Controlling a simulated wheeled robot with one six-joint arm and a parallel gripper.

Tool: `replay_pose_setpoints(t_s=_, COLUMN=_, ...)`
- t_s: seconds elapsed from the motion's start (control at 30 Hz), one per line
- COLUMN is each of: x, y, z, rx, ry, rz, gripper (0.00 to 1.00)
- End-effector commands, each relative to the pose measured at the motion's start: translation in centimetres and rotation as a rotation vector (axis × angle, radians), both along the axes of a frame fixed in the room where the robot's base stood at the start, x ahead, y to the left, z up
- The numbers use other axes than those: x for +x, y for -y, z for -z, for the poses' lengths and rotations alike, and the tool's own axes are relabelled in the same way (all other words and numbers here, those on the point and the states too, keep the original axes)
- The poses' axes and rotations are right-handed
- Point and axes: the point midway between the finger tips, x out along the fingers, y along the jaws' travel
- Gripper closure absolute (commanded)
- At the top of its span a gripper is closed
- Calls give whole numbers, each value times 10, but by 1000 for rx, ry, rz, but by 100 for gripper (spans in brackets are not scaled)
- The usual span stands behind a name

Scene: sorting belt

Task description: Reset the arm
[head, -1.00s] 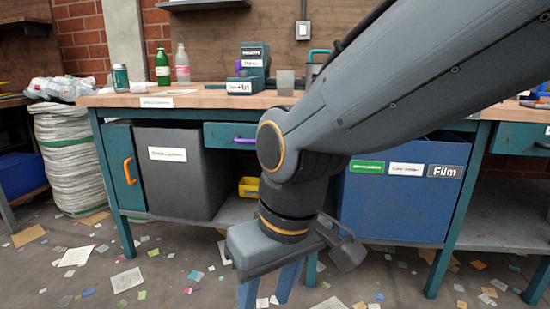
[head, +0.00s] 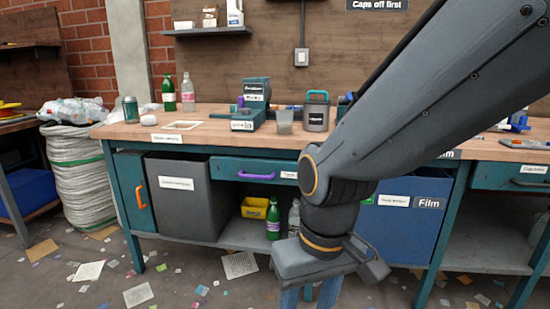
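My arm comes down from the upper right in the head view. My gripper (head: 311,296) hangs at the bottom, pointing down in front of the workbench, with its blue-grey fingers cut off by the lower picture edge. The fingertips are out of view.
The workbench (head: 210,139) stands behind the arm, with bottles, boxes and a lidded canister (head: 316,110) on top. Below are a grey bin (head: 183,205), a blue bin (head: 402,225) and a yellow crate (head: 254,208). Scraps litter the floor.

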Motion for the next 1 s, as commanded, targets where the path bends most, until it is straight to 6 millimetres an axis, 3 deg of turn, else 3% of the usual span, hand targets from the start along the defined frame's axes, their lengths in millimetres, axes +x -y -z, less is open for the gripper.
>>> replay_pose_setpoints(t_s=0.03, x=-2, y=7, z=-18, rx=-6, ry=-3, rz=23, gripper=57)
replay_pose_setpoints(t_s=0.7, x=-10, y=101, z=-139, rx=-63, ry=-26, rz=267, gripper=57)
replay_pose_setpoints(t_s=1.0, x=-20, y=136, z=-178, rx=-79, ry=-38, rz=351, gripper=57)
